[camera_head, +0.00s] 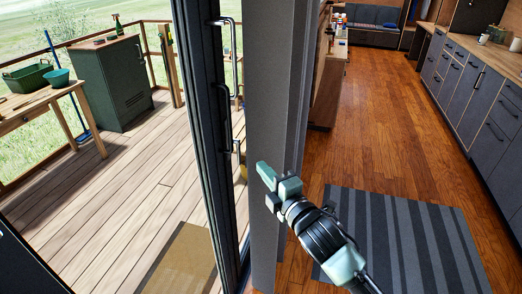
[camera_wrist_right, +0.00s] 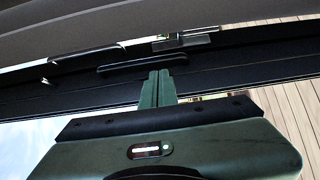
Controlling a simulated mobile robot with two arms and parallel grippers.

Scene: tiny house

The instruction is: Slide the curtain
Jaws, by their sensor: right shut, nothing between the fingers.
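The grey curtain (camera_head: 272,80) hangs bunched in tall vertical folds beside the dark-framed glass door (camera_head: 207,120). My right gripper (camera_head: 264,173) is shut and empty, in front of the curtain's left part in the head view. I cannot tell whether it touches the cloth. In the right wrist view its two green fingers (camera_wrist_right: 158,84) are together, pointing at the black door frame (camera_wrist_right: 225,75) and a black handle (camera_wrist_right: 137,64). A grey surface, likely the curtain (camera_wrist_right: 60,20), runs along the top. My left gripper is not in view.
A wooden deck (camera_head: 125,190) with a dark cabinet (camera_head: 115,85) and a wooden table (camera_head: 45,105) lies outside at left. A striped rug (camera_head: 400,235) covers the wood floor at right. Dark kitchen drawers (camera_head: 480,95) line the right side. The floor between is clear.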

